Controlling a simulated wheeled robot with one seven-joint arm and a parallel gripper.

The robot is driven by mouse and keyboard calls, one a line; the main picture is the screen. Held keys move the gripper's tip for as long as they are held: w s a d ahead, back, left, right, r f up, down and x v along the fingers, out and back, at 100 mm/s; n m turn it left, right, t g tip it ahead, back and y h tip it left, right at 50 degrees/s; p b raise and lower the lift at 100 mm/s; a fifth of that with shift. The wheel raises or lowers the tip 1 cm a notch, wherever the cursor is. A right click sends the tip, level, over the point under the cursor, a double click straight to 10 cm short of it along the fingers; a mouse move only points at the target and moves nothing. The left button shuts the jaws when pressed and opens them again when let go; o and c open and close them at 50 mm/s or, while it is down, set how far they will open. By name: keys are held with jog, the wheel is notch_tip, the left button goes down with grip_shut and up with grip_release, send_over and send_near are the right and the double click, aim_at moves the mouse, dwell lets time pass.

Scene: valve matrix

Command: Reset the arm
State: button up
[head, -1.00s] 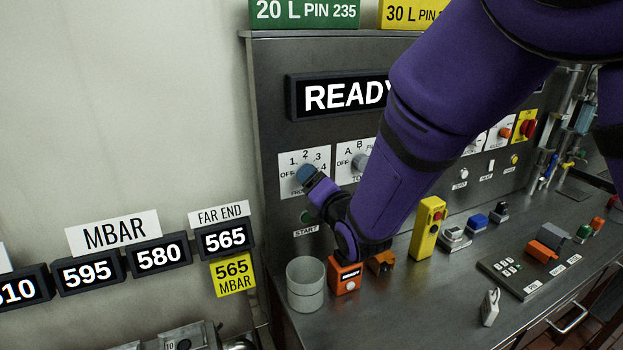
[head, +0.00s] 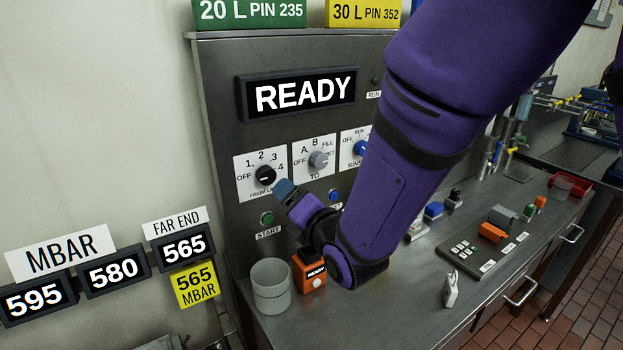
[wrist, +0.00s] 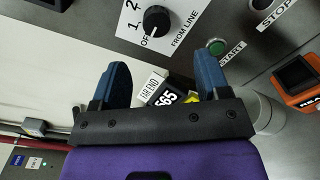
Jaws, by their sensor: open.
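My purple arm reaches down across the steel control panel (head: 225,100) in the head view. My gripper (head: 283,188) is just below and right of the black FROM LINE knob (head: 265,175), apart from it. In the wrist view my gripper (wrist: 163,85) shows two blue fingers spread apart with nothing between them. The FROM LINE knob (wrist: 156,20) is beyond the fingertips, its white mark toward OFF. The green START button (wrist: 216,46) is near the right finger. My arm hides part of the panel's right side.
A grey cup (head: 271,290) and an orange READY box (head: 310,275) stand on the bench close under my wrist. A white upright piece (head: 450,290) and a button pad (head: 470,258) are further right. The front bench between them is clear.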

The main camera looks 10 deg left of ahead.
jog(key=w+d+r+m+g+h, duration=0.1)
jog(key=d+r+m+h, duration=0.3)
jog(key=d+m, duration=0.65)
jog(key=w+d+r+m+g+h, duration=0.1)
jog(key=d+r+m+g+h, duration=0.15)
jog(key=d+r+m, duration=0.8)
jog(key=s+d+m+g+h, duration=0.4)
jog(key=s+d+m, duration=0.8)
jog(key=s+d, duration=0.9)
jog(key=shift+s+f+m+g+h, duration=0.35)
jog(key=shift+s+f+h, duration=0.1)
jog(key=shift+s+h, duration=0.15)
jog(key=shift+w+a, duration=0.1)
